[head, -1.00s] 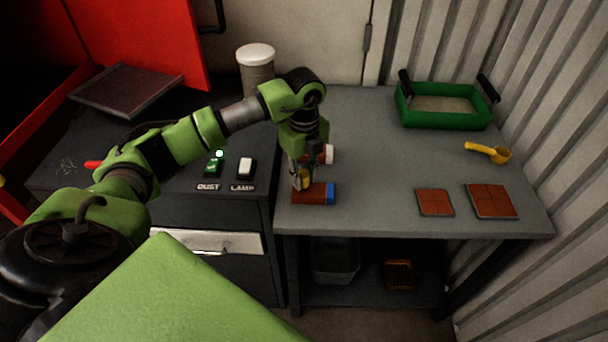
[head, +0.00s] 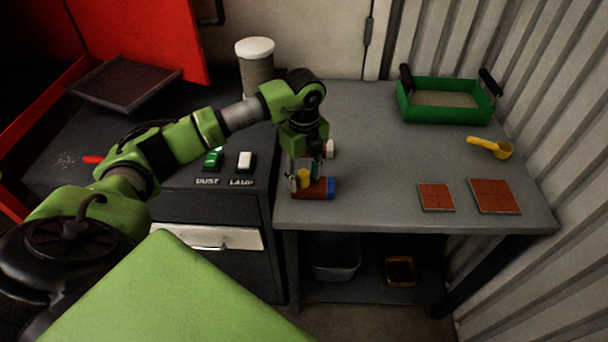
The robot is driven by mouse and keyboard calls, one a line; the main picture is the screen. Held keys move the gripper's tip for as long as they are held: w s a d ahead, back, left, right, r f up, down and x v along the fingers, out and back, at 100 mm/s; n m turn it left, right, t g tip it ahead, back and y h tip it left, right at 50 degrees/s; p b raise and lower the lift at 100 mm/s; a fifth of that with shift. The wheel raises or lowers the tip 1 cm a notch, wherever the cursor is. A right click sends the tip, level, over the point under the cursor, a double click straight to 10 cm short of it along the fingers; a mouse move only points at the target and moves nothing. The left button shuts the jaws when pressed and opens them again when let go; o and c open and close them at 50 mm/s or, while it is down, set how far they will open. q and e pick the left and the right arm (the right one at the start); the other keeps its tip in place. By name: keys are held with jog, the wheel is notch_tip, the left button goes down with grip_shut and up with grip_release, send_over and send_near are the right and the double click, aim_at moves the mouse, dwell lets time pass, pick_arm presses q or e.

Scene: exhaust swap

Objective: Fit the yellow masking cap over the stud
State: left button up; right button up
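The yellow masking cap (head: 304,177) stands upright on top of a red-brown cylindrical part (head: 313,189) with a blue end, which lies near the front left of the grey bench. The stud itself does not show; whether the cap is fully seated over it cannot be told. My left gripper (head: 304,172) points down over the part. Its fingers are spread, one on each side of the cap, with a gap visible at the right. My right gripper is not in view.
A white-ended piece (head: 329,149) lies just behind the gripper. A green sand tray (head: 445,113), a yellow scoop (head: 492,148) and two red-brown tiles (head: 436,197) (head: 495,196) are on the right of the bench (head: 385,165). The middle is clear. A white-lidded canister (head: 256,65) stands behind the arm.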

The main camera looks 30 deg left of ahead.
aim_at(304, 174)
pick_arm(q)
notch_tip(304, 174, up, 12)
dwell(0.7)
dwell(0.4)
